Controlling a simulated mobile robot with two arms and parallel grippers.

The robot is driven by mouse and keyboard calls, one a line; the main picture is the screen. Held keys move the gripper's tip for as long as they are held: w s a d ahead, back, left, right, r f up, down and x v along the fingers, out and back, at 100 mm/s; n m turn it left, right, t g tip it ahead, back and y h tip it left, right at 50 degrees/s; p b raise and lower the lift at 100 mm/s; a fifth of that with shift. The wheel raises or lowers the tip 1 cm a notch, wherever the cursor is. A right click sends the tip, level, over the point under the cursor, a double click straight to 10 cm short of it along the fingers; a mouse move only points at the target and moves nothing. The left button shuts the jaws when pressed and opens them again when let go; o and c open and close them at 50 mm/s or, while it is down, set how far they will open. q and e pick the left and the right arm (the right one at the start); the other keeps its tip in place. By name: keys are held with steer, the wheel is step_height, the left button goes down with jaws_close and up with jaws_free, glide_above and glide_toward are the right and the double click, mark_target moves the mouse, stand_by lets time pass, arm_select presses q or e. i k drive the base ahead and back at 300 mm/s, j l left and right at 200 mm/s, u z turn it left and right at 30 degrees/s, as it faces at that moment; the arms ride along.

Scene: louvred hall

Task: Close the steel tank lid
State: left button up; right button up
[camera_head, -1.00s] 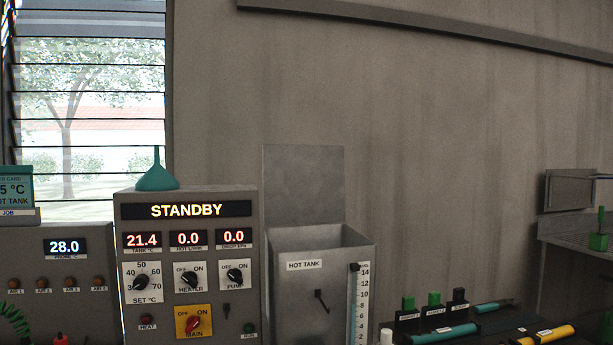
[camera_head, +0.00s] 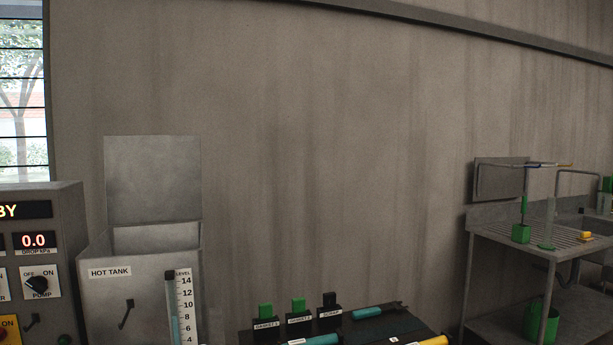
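The steel tank (camera_head: 105,295), labelled HOT TANK, stands at the lower left beside the control panel. Its lid (camera_head: 153,180) is open and stands upright at the back of the tank. The tank's opening shows below the lid, but its inside is mostly hidden. A small dark handle (camera_head: 126,313) is on the tank's front, and a level gauge (camera_head: 179,305) stands at its front right. Neither of my grippers is in view.
The control panel (camera_head: 62,250) stands close at the tank's left. Right of the tank are labelled holders with green and black tops (camera_head: 298,313) and a dark mat (camera_head: 375,327) with tools.

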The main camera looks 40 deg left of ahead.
mark_target(148, 178)
steer(key=i+l+z, duration=0.6)
steer(key=i+z, duration=0.2)
steer(key=i, duration=0.25)
steer(key=i+z, duration=0.35)
steer(key=i, duration=0.2)
steer(key=i+u, duration=0.65)
steer(key=i, duration=0.25)
steer(key=i+l+u, duration=0.2)
steer(key=i+u, duration=0.15)
steer(key=i+l+u, duration=0.35)
steer(key=i+j+u, duration=0.4)
steer(key=i+u, duration=0.8)
steer(key=i, duration=0.15)
steer(key=i+l+u, duration=0.2)
steer(key=i+u, duration=0.25)
steer(key=i+j+u, duration=0.15)
steer(key=i+u, duration=0.7)
steer(key=i+l+u, duration=0.25)
steer(key=i+u, duration=0.15)
steer(key=i+l+u, duration=0.45)
steer(key=i+j, duration=0.1)
